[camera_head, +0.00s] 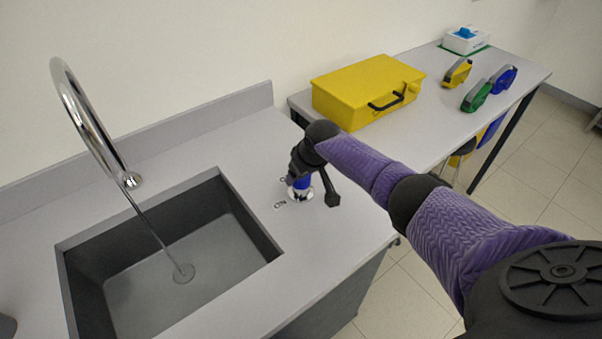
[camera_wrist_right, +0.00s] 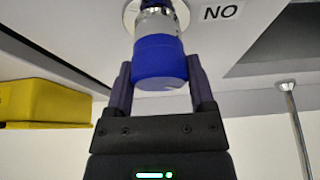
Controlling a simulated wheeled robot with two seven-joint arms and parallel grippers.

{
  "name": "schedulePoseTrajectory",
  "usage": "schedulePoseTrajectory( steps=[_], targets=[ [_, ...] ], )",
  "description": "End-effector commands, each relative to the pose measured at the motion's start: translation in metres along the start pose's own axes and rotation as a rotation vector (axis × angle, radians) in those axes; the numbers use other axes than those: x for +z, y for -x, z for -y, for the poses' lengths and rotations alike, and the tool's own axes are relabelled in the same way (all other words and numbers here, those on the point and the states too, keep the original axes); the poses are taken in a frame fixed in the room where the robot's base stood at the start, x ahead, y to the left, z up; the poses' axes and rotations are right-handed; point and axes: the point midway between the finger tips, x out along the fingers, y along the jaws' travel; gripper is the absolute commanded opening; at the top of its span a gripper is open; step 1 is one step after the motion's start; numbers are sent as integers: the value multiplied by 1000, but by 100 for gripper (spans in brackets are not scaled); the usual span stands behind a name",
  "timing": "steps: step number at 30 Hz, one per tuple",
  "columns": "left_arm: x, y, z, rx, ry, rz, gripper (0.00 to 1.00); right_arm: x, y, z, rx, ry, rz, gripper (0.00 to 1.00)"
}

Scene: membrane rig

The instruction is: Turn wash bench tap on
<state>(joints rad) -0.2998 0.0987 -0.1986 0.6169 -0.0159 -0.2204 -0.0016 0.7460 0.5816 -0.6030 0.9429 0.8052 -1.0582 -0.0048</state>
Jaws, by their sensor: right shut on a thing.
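The blue tap knob (camera_head: 302,183) stands on a round metal base on the wash bench, right of the sink. My right gripper (camera_head: 297,173) is shut on this blue knob, which shows between its two fingers in the right wrist view (camera_wrist_right: 160,62). A label (camera_wrist_right: 221,12) beside the base reads ON, upside down in that view. The chrome spout (camera_head: 82,115) arches over the sink (camera_head: 165,262). A thin straight stream (camera_head: 155,232) runs from its tip to the drain, looking like flowing water. My left gripper is not in view.
A yellow case (camera_head: 365,90) with a black handle lies on the side table behind my right arm. Yellow, green and blue tape dispensers and a white box (camera_head: 465,40) stand farther right. The bench top (camera_head: 240,150) around the knob is mostly clear.

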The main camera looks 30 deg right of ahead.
Motion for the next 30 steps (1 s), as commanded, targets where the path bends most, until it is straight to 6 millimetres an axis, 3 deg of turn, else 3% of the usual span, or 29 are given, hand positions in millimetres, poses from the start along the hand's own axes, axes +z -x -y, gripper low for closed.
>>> schedulePoseTrajectory(
  steps=[14,15,18,26,30],
  targets=[
    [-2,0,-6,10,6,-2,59,1,0,0,-5,13,4,11],
    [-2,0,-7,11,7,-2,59,1,0,0,-5,13,5,76],
    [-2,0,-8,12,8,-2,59,1,0,0,-5,13,4,97],
    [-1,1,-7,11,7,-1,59,0,2,0,-5,12,2,100],
    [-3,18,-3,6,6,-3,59,-2,26,0,-5,14,0,100]
  ],
)
